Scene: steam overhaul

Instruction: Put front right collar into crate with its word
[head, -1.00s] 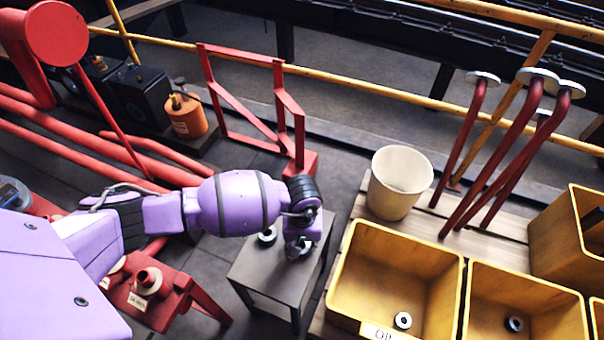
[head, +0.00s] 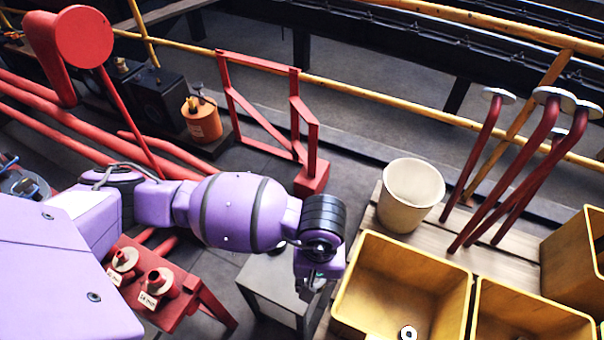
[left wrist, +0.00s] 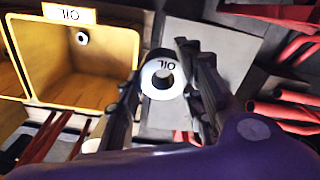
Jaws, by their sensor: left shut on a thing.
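My left gripper (head: 318,284) is shut on a collar (left wrist: 148,88), which shows between the fingers in the left wrist view. The collar has a pale face with the word OIL and a dark side. In the head view the gripper hides it. The gripper is above the grey stand (head: 262,276), near the left side of a yellow crate (head: 405,275). In the left wrist view a yellow crate (left wrist: 137,55) has an OIL label (left wrist: 69,13) and a small ring inside. My right gripper is not in view.
A second yellow crate (head: 530,312) stands to the right of the first. A cream bucket (head: 411,196) and several red levers (head: 485,150) stand behind. A red bench (head: 197,296) is at left.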

